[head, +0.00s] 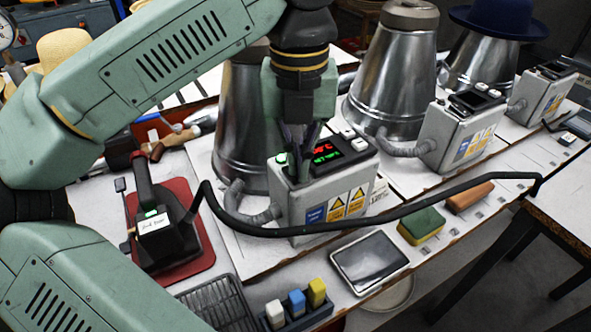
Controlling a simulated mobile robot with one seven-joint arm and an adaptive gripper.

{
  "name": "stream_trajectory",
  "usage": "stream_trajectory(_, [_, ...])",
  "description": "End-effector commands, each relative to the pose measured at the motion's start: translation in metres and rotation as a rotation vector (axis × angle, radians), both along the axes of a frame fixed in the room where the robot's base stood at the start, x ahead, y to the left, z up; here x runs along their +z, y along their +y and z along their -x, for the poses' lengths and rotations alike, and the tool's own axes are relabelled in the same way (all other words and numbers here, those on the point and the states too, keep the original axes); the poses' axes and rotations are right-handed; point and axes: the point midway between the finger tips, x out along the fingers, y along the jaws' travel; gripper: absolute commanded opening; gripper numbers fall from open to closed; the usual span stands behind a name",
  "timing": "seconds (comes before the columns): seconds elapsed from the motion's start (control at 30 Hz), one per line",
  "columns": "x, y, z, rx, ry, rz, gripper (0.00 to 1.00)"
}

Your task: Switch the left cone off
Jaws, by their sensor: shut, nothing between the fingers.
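The box's display (330,151) is lit with red and green characters. A small switch (281,158) with a green glow sits on the box's top left, and pale buttons (354,138) sit at its right. My gripper (299,172) is shut and empty, pointing down over the box top between the green-lit switch and the display. I cannot tell whether it touches the box.
A middle cone (392,75) and a right cone (478,62) with a blue hat (500,18) have boxes with dark displays. A black iron (165,225) rests on a red mat (190,272). A tablet-like tray (369,262) lies in front.

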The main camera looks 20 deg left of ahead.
Motion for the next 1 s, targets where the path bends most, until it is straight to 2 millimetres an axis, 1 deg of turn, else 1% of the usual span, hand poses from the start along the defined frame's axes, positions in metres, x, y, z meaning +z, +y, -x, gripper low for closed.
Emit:
stream_trajectory(0.7, [-0.012,0.0,0.0,0.0,0.0,0.0,0.0])
stream_trajectory(0.87, [-0.009,0.0,0.0,0.0,0.001,-0.001,0.0])
stream_trajectory(1.0, [0.0,0.0,0.0,0.0,0.001,0.0,0.0])
